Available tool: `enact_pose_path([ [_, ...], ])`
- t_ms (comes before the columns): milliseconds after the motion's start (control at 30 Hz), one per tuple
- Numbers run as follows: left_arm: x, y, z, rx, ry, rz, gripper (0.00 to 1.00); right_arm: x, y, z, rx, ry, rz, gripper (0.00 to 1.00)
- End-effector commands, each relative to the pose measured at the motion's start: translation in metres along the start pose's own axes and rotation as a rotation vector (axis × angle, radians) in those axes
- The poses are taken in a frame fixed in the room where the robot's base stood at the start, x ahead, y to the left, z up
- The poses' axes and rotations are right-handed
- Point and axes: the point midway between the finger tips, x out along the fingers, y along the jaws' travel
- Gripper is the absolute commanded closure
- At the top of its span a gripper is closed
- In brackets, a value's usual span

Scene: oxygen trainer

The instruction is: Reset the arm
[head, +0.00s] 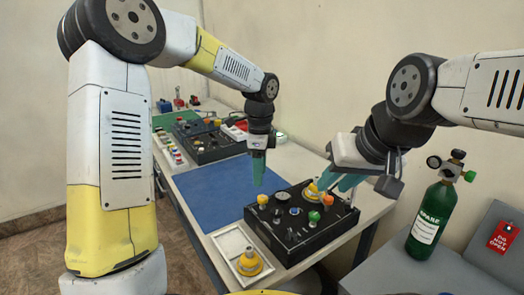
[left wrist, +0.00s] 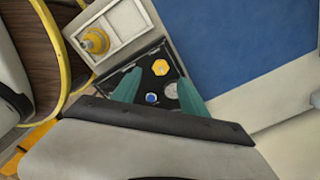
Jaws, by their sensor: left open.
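My left gripper (head: 258,172) hangs fingers-down above the blue mat, behind the black control panel (head: 294,248). In the left wrist view its teal fingers (left wrist: 159,93) are apart with nothing held between them. The panel's yellow knob (left wrist: 160,67), blue button (left wrist: 152,98) and grey dial (left wrist: 170,88) show beyond and between them. My right gripper (head: 336,180) is low over the panel's back right, close to a yellow part (head: 313,190). Whether it touches that part, and how far its fingers are apart, is unclear.
A white tray (head: 226,244) holds a yellow fitting (head: 250,262) left of the panel. The blue mat (head: 215,195) is bare. Another black panel (head: 210,145) stands farther back. A green cylinder (head: 430,215) stands on a grey surface at right, near a red tag (head: 503,237).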

Motion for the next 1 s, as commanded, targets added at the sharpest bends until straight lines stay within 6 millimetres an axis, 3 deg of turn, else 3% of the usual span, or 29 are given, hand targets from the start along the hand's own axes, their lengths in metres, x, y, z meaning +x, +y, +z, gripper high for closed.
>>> enact_pose_path([
  [167,-0.036,0.029,0.023,-0.213,-0.011,-0.071,0.48,0.000,0.000,0.000,0.000,0.000,0.000,0.69],
  [500,-0.093,0.112,0.069,-0.789,0.084,-0.229,0.48,0.000,0.000,0.000,0.000,0.000,0.000,0.69],
  [800,-0.114,0.189,0.094,-1.294,0.311,-0.322,0.48,0.000,0.000,0.000,0.000,0.000,0.000,0.69],
  [1000,-0.114,0.224,0.099,-1.537,0.475,-0.331,0.48,0.000,0.000,0.000,0.000,0.000,0.000,0.69],
])
